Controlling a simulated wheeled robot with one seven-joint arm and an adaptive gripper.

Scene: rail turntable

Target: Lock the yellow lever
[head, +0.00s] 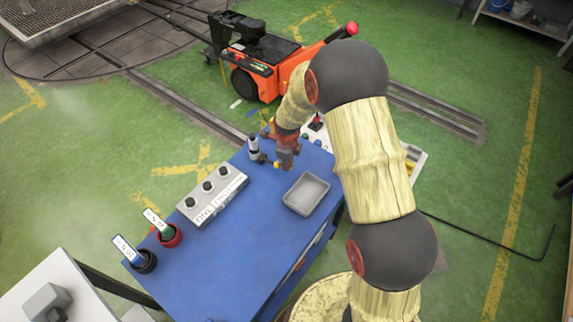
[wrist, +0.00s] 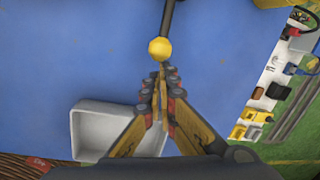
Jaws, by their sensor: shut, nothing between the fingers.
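The yellow lever's round knob (wrist: 159,49) shows in the wrist view, on a dark rod (wrist: 167,18) that runs up out of the picture. My gripper (wrist: 161,72) is shut and empty, its tips just below the knob in the picture. I cannot tell whether the tips touch the knob. In the head view the small yellow knob (head: 276,165) sits beside my gripper (head: 284,165), to the right of a grey and black upright post (head: 254,147) on the blue table (head: 232,245).
A grey tray (head: 306,194) stands on the table near my gripper. A grey box with black knobs (head: 212,194) and two cups with labelled tags (head: 168,236) stand to the left. An orange machine (head: 265,60) is on the floor behind. The table's middle is clear.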

